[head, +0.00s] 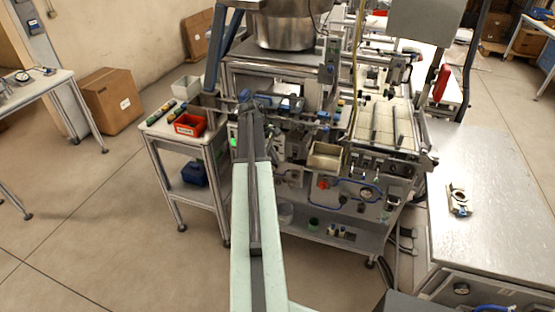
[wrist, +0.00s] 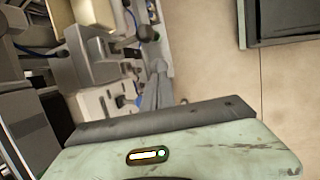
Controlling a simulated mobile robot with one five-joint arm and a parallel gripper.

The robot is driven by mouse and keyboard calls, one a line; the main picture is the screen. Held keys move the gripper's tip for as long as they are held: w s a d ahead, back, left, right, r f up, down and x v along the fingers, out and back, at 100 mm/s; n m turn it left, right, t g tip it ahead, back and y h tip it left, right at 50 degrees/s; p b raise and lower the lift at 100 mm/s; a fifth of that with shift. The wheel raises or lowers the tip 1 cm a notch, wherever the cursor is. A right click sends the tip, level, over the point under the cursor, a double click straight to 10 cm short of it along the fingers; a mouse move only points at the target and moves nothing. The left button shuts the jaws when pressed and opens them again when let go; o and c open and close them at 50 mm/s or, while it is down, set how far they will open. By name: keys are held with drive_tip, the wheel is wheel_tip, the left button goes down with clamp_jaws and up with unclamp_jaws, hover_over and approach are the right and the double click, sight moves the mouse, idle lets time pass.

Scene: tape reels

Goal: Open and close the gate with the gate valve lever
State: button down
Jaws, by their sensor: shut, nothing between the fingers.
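My pale green and grey arm reaches forward to the machine, and my gripper (head: 247,98) is at its front left side, beside a blue fitting (head: 288,103). My gripper also shows in the wrist view (wrist: 158,68), with its grey fingers together and nothing visible between them. The gate and the gate valve lever cannot be made out for certain. Part of the machine front is hidden behind my arm. In the wrist view, grey blocks and a dark round knob (wrist: 151,34) show near the fingertips; I cannot tell whether the fingers touch anything.
A small side table (head: 160,131) with a red bin (head: 189,124) stands left of the machine (head: 285,70). A cream bin (head: 325,156) sits on the machine front. A metal table (head: 500,180) on the right carries a small ring-shaped fitting (head: 458,199). Floor at left is open.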

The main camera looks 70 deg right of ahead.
drive_tip(key=d+p+v, duration=0.1)
drive_tip(key=p+v, duration=0.6)
drive_tip(key=v, duration=0.2)
drive_tip(key=shift+s+d+r, duration=0.2)
drive_tip(key=shift+s+d, duration=0.05)
drive_tip(key=shift+d, duration=0.05)
